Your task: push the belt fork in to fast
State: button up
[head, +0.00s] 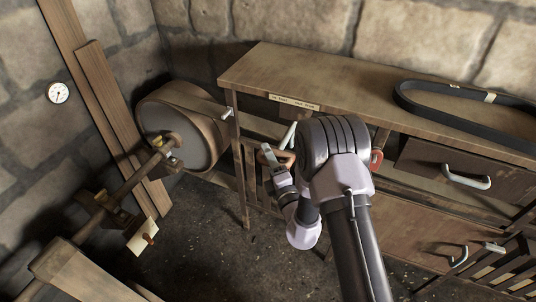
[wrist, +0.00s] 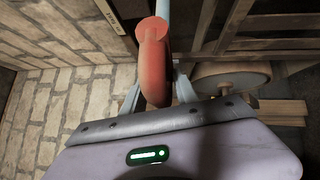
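A rounded orange-red handle (wrist: 155,72) on a pale rod (wrist: 162,8) fills the middle of the wrist view; I take it for the belt fork's handle. In the head view the rod (head: 289,136) shows just under the bench edge, below a small label plate (head: 293,102). My gripper (wrist: 158,88) has one finger close along each side of the handle and looks shut on it. In the head view my gripper (head: 275,157) is at the handle, partly covered by my arm. The fork end is hidden, and the label is too small to read.
The wooden bench (head: 300,72) carries a black belt (head: 470,103). A large drum pulley (head: 182,130) and a shaft stand to the left. A drawer handle (head: 466,179) and a red part (head: 376,161) are right of my arm. The floor (head: 205,235) in front is open.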

jog(key=shift+w, duration=0.15)
grip_shut()
